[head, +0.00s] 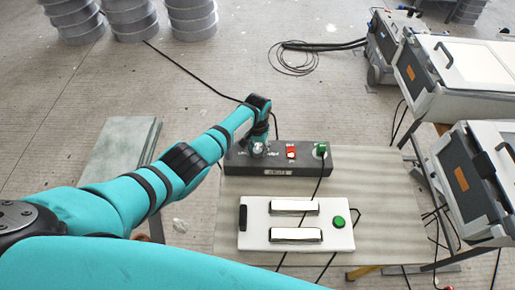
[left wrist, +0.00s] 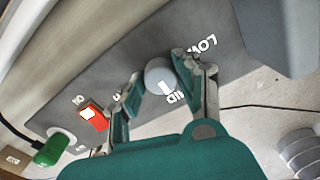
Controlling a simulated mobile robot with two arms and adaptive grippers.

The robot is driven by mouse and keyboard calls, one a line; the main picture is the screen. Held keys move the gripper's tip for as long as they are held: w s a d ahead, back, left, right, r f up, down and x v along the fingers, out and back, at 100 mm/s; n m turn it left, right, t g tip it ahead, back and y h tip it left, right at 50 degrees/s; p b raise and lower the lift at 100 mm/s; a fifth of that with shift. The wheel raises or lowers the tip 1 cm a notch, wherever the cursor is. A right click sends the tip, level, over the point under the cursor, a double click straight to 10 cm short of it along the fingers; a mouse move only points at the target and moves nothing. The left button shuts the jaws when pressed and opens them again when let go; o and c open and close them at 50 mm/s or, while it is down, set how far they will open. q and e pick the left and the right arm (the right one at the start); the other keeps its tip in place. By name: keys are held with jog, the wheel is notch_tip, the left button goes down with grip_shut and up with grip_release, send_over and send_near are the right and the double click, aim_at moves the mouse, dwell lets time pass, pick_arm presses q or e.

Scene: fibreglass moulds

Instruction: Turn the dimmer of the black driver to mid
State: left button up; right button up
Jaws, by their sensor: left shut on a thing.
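The black driver (head: 275,169) is a long dark box on the table, with a red switch (head: 291,152) and a green plug (head: 320,149) to the right of its dimmer. The dimmer (left wrist: 158,73) is a round grey knob with a white mark that points toward the printed MID. LOW is printed to the right of the knob in the left wrist view. My left gripper (head: 258,149) is at the driver's left part, shut on the dimmer, one finger on each side. It covers much of the knob in the head view. My right gripper is not in view.
A white panel (head: 297,247) with two bar-shaped fittings and a green button lies in front of the driver on the table (head: 385,190). Black cables cross the table. White-lidded cases (head: 470,65) stand at right. Grey cylinders (head: 190,18) stand on the floor behind.

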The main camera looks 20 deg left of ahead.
aim_at(257, 150)
pick_arm(q)
jog(key=shift+w+r, duration=0.1)
jog(key=o, duration=1.2)
jog(key=shift+c, duration=0.2)
notch_tip(257, 150, up, 12)
